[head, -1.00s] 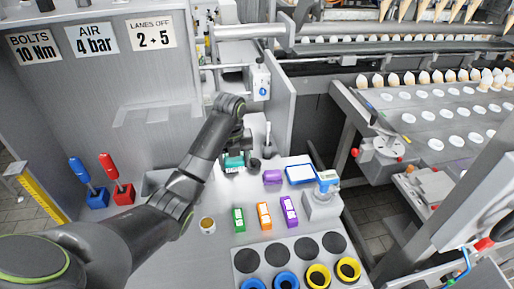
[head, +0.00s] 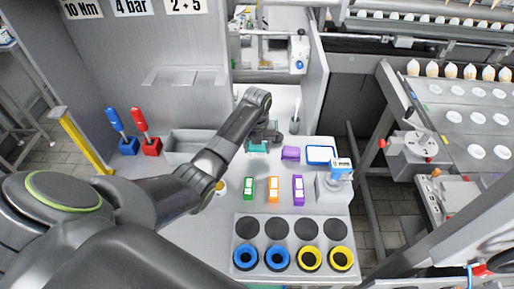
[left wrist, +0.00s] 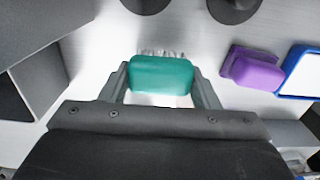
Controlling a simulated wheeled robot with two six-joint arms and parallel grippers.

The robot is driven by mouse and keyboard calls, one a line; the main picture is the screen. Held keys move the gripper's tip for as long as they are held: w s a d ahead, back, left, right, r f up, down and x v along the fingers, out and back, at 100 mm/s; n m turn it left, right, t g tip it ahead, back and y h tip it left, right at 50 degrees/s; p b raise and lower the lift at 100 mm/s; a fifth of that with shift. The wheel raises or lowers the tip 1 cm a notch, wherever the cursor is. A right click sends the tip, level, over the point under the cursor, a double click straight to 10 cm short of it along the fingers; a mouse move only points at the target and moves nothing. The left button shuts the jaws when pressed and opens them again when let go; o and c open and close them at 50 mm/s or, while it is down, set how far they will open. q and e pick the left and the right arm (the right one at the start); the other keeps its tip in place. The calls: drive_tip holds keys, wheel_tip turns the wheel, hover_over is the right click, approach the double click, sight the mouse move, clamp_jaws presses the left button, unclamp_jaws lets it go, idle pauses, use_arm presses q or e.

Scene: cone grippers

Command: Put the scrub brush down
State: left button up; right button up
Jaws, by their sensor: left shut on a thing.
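The scrub brush is a teal block (head: 257,147) with pale bristles. In the left wrist view the teal block (left wrist: 160,75) sits between the two fingers, with its bristles showing along the far edge. My left gripper (head: 262,139) is shut on it, over the back part of the steel counter (head: 225,219), left of a purple block (head: 291,153). I cannot tell whether the brush touches the counter. My right gripper is not in view.
A blue-rimmed white tray (head: 320,146) lies right of the purple block (left wrist: 261,73). Green (head: 248,189), orange (head: 273,190) and purple (head: 298,190) packs stand nearer. A grey bin (head: 195,142) is to the left.

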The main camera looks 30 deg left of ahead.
use_arm(q)
drive_tip(key=shift+a+f, duration=0.1)
drive_tip(key=shift+f, duration=0.65)
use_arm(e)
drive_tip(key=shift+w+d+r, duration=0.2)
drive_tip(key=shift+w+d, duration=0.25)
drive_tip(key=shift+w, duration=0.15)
